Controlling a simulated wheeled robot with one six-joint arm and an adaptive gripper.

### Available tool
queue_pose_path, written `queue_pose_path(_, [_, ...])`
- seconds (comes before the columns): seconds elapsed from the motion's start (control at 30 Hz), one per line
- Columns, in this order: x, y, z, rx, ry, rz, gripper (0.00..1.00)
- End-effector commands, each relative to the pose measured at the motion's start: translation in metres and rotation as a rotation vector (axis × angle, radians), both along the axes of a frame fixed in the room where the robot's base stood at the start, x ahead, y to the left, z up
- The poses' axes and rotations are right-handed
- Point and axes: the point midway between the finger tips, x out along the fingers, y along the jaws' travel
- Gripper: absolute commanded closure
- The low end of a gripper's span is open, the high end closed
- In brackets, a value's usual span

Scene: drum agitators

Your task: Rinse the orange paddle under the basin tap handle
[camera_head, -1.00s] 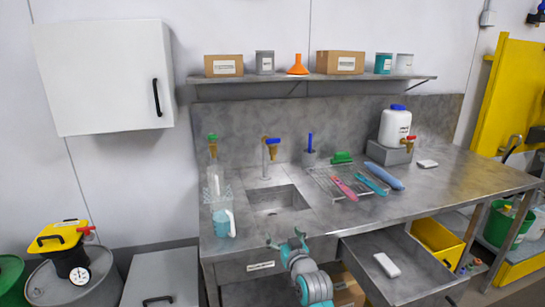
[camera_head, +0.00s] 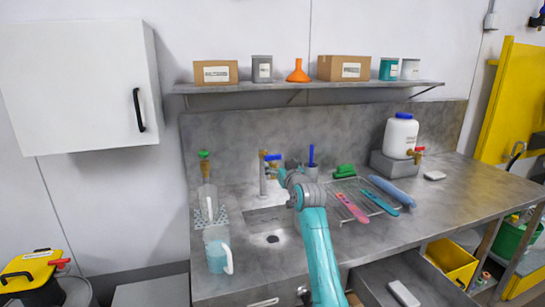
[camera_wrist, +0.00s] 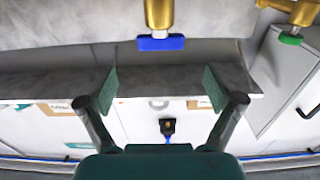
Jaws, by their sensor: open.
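The basin tap (camera_head: 263,180) stands behind the sink basin (camera_head: 262,240), with a blue handle (camera_head: 272,157). In the wrist view, which looks upside down, the blue handle (camera_wrist: 161,43) sits on brass just beyond and between my fingertips. My gripper (camera_wrist: 160,88) is open and empty, its two green pads apart and not touching the handle. In the head view my arm reaches over the basin and my gripper is close to the tap, partly hidden. No clearly orange paddle shows; a pink-red paddle (camera_head: 352,208) lies on the wire rack (camera_head: 338,190) beside a teal one (camera_head: 381,197).
A green-handled tap (camera_head: 204,165) stands left of the basin tap, with a clear bottle (camera_head: 208,203) below. A jug (camera_head: 219,256) sits at the counter's front left. The shelf (camera_head: 300,86) holds boxes, tins and an orange funnel (camera_head: 298,72). A drawer (camera_head: 375,285) stands open.

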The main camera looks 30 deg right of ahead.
Motion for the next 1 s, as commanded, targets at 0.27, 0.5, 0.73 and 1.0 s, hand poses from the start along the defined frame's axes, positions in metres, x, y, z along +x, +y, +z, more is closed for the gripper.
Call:
queue_pose_path(0.27, [0.044,-0.012,0.001,0.0,0.0,0.001,0.08])
queue_pose_path(0.5, [0.069,-0.019,0.0,0.0,0.0,0.001,0.08])
queue_pose_path(0.73, [0.077,-0.022,-0.001,0.0,0.001,0.001,0.08])
queue_pose_path(1.0, [0.077,-0.022,-0.001,0.0,0.0,0.0,0.13])
